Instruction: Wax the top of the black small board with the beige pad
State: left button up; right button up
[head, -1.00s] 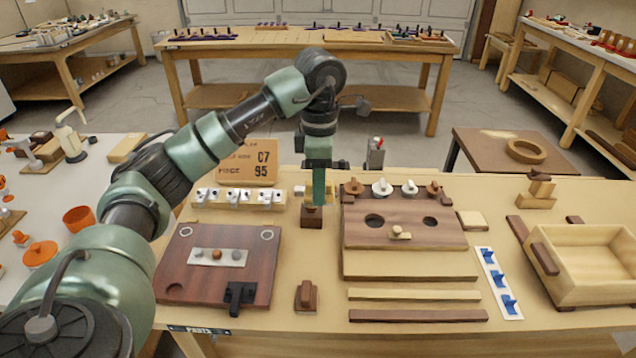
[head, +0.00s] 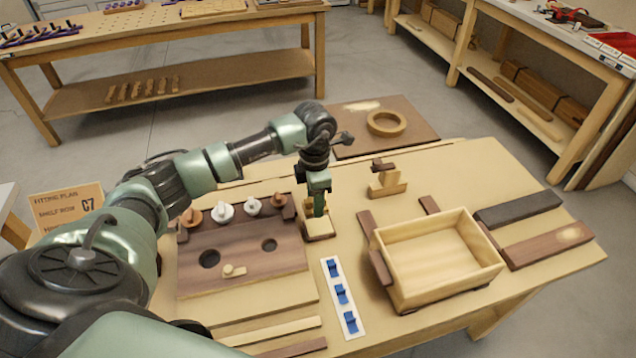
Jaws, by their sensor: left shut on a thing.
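The black small board (head: 518,208) lies flat near the table's right end, a dark charcoal plank with its top uncovered. My left gripper (head: 319,211) points down beside the back right corner of the brown board with holes. It is shut on a beige pad (head: 310,214), which is partly hidden behind the fingers. A pale block lies under it, and I cannot tell whether the pad touches it. The black board is well to the right of the gripper. My right gripper is not in view.
An open wooden box (head: 440,290) stands between my gripper and the black board. A brown board (head: 530,250) with a pale patch lies in front of the black one. A stepped wooden block (head: 386,183) stands behind the box. A blue-clip strip (head: 343,298) lies left of it.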

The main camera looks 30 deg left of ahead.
aim_at(319, 226)
pick_arm(q)
jog(key=shift+w+d+f, duration=0.2)
jog(key=shift+w+d, duration=0.1)
jog(key=shift+w, duration=0.25)
jog(key=shift+s+f+b, duration=0.25)
jog(key=shift+f+b, duration=0.2)
jog(key=shift+f, duration=0.2)
notch_tip(319, 226, down, 4)
jog(key=shift+w+r+b, duration=0.1)
jog(key=shift+r+b, duration=0.05)
jog(key=shift+b, duration=0.95)
jog(key=shift+f, duration=0.35)
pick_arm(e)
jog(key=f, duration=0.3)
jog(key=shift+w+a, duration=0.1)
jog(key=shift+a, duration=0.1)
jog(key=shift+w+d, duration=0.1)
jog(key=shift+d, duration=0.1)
pick_arm(q)
jog(key=shift+f+b, duration=0.45)
jog(key=shift+b, duration=0.1)
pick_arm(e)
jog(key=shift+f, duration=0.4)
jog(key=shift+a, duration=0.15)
pick_arm(q)
jog(key=shift+f, duration=0.15)
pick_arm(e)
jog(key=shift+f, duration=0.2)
